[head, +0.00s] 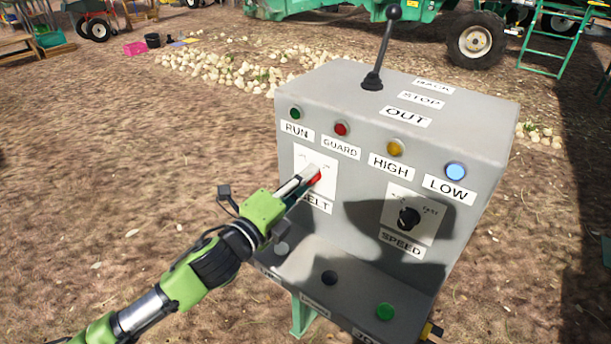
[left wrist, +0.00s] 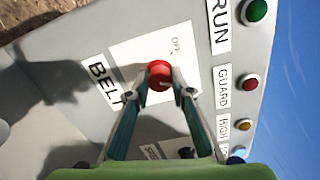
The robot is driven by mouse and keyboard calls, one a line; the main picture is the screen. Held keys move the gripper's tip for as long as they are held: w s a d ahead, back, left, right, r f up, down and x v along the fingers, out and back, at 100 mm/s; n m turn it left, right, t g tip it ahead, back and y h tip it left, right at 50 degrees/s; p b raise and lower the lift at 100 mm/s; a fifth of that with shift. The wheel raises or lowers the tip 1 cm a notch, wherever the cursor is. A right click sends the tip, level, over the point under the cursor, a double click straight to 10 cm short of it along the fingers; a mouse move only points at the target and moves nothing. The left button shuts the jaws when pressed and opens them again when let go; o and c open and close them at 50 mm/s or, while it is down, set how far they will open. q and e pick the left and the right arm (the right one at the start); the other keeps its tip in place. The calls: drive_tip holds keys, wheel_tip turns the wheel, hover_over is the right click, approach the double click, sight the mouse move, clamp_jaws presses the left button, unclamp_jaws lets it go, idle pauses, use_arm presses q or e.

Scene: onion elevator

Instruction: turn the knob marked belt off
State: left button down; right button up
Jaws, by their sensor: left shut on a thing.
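The red belt knob (head: 317,179) sits on a white plate (head: 326,161) above the BELT label (head: 316,204) on the grey control box (head: 350,215). My left gripper (head: 311,176) reaches it from the left and hides most of it. In the left wrist view the red knob (left wrist: 159,70) lies between the fingertips of my left gripper (left wrist: 160,90), which is shut on it. The word OFF shows on the plate beside the knob in that view; the knob's exact setting is hard to tell. My right gripper is not in view.
A black SPEED knob (head: 408,218) is to the right. Green, red, yellow and blue lamps line the box's upper front. A black lever (head: 384,50) stands on top. Buttons, including a green one (head: 385,311), sit on the lower ledge. Open dirt ground lies left.

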use_arm(q)
drive_tip(key=shift+n+p, duration=3.6)
drive_tip(key=shift+n, duration=3.7)
drive_tip(key=c, duration=1.8)
unclamp_jaws()
drive_tip(key=shift+s+a, duration=0.1)
drive_tip(key=v, duration=1.2)
